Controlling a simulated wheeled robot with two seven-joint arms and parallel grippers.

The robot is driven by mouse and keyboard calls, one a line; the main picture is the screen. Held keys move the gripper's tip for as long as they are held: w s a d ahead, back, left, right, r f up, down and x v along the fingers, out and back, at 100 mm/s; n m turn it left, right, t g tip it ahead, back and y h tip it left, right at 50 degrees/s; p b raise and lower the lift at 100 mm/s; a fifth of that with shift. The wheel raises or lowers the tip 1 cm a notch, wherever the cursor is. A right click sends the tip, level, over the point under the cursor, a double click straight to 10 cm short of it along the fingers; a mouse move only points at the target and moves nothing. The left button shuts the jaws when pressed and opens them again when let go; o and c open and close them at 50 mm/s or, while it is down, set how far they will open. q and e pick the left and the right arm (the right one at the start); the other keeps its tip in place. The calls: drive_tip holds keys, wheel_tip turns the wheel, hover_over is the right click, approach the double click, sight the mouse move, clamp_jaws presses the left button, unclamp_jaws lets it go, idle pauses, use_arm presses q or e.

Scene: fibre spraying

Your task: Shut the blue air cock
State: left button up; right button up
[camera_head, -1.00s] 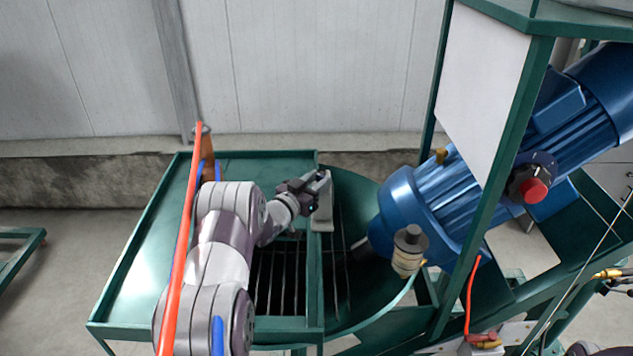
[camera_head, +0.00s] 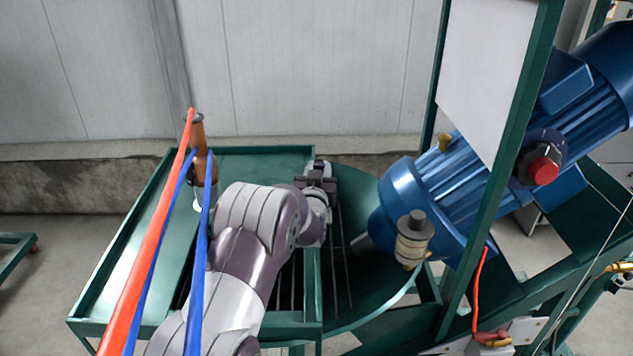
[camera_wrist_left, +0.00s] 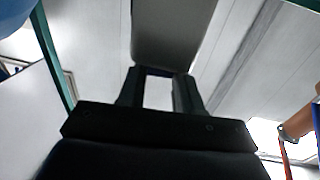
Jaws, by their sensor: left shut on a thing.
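My left gripper (camera_head: 318,180) is over the grated part of the green bench in the head view, its arm coming up from below. In the left wrist view its two dark fingers (camera_wrist_left: 158,92) are shut on a flat pale grey piece (camera_wrist_left: 172,35) that stands out beyond the fingertips. I cannot make out a blue air cock in either view. A small red and brass fitting (camera_head: 492,339) sits at the lower right, with a red hose rising from it. My right gripper is not in view.
The green bench (camera_head: 110,270) has a flat left tray and a grating. Red (camera_head: 150,240) and blue (camera_head: 198,270) hoses run up to an orange-brown tool (camera_head: 200,142).

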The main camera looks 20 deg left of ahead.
use_arm(q)
drive_tip(key=shift+w+d+n+g+y+b, duration=0.1)
drive_tip(key=shift+n+g+y+b, duration=0.1)
drive_tip(key=shift+n+y, duration=0.25)
drive_tip(key=shift+d+n+g+y+b, duration=0.1)
drive_tip(key=shift+n+g+y, duration=0.15)
drive_tip(key=shift+y, duration=0.6)
drive_tip(key=o, duration=1)
drive_tip(key=shift+o, duration=0.2)
drive_tip(key=shift+s+d, duration=0.2)
drive_tip(key=shift+s, duration=0.2)
drive_tip(key=b+v, duration=0.2)
drive_tip(key=v, duration=1)
drive_tip(key=shift+r+b, duration=0.2)
drive_tip(key=shift+b, duration=0.2)
